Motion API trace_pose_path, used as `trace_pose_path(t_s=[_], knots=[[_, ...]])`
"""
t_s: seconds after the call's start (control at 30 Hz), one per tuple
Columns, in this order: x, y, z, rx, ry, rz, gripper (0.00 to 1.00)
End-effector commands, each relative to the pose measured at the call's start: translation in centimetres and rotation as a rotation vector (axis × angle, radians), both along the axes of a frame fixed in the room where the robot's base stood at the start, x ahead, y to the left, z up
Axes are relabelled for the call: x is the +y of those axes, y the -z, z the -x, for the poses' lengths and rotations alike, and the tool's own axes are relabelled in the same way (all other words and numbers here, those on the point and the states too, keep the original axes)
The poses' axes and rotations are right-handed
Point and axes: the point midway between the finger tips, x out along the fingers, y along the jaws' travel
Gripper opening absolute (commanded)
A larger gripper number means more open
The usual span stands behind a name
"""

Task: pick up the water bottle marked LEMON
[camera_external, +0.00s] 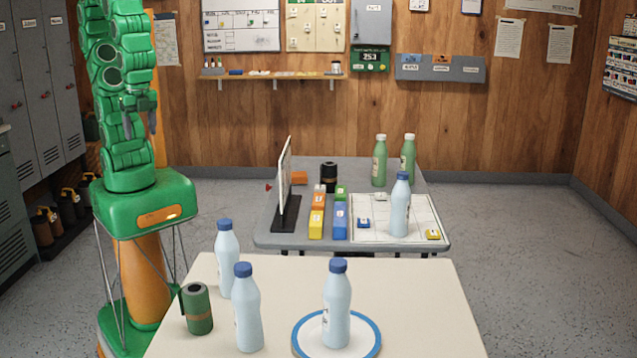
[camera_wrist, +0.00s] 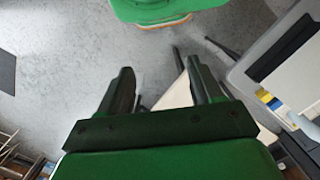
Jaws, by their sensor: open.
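Several pale blue bottles with blue caps stand upright: one at the cream table's back left (camera_external: 227,260), one at its front (camera_external: 247,310), one on a blue-rimmed plate (camera_external: 337,305), and one on the grey table (camera_external: 399,208). Two green bottles (camera_external: 379,162) (camera_external: 408,158) stand at the grey table's back. I cannot read any bottle's label, so I cannot tell which is marked LEMON. My gripper (camera_external: 140,124) is high at the left, beside my arm and away from both tables. In the wrist view my gripper (camera_wrist: 158,75) is open and empty.
The cream table (camera_external: 420,300) also holds a dark green can (camera_external: 197,309). The grey table (camera_external: 270,240) holds an upright board (camera_external: 285,180), a black cylinder (camera_external: 328,178) and coloured blocks (camera_external: 340,220). Lockers (camera_external: 45,70) line the left; the right floor is clear.

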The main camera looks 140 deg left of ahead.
Motion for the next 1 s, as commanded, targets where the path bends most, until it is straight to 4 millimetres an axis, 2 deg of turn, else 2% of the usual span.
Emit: trace_pose_path(t_s=[0.33, 0.7, 0.93, 1.0], knots=[[-0.1, 0.6, -0.6, 0.004, 0.014, 0.024, 0.65], [-0.5, 3.9, -5.0, -0.035, 0.113, 0.171, 0.65], [-0.1, 5.5, -6.9, -0.063, 0.148, 0.228, 0.65], [-0.7, 5.7, -7.5, -0.067, 0.115, 0.254, 0.65]])
